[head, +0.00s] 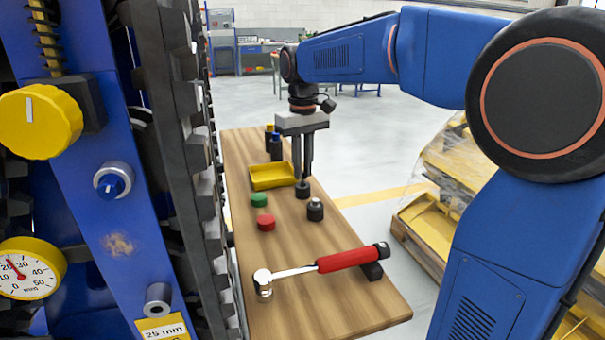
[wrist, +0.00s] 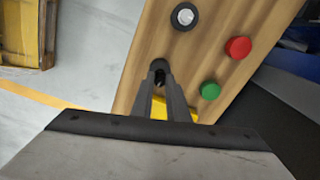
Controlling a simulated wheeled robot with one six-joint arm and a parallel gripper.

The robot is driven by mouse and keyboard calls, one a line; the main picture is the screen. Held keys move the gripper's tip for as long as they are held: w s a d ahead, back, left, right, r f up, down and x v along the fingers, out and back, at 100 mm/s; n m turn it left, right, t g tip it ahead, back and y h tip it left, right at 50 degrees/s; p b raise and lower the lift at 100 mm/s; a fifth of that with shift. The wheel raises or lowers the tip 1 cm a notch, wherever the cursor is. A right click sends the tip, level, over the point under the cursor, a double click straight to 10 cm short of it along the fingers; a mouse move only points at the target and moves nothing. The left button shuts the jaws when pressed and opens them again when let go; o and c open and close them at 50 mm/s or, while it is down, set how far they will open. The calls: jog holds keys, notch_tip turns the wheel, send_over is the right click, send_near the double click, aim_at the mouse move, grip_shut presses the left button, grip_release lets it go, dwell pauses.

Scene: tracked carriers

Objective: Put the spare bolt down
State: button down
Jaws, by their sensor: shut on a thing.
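My gripper (head: 302,178) points straight down over the wooden bench top (head: 290,240), its fingers closed on a small dark piece, taken as the spare bolt (head: 303,191). The bolt is upright, low over the wood between the yellow tray and a dark round piece with a silvery top (head: 315,211). I cannot tell whether it touches the wood. In the wrist view the fingertips (wrist: 160,75) meet around the dark bolt (wrist: 159,65), mostly hidden by the fingers. The silver-topped piece also shows in the wrist view (wrist: 184,16).
A yellow tray (head: 272,176), a green cap (head: 259,200) and a red cap (head: 266,222) lie left of my gripper. A blue-topped dark bottle (head: 276,148) stands behind. The tracked machine (head: 120,200) borders the bench on the left.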

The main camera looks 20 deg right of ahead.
aim_at(304, 172)
jog(key=shift+f, duration=1.05)
jog(key=shift+f, duration=0.1)
jog(key=c, duration=1.7)
grip_release()
notch_tip(304, 172, up, 12)
jog(key=shift+r, duration=0.15)
jog(key=shift+d, duration=0.15)
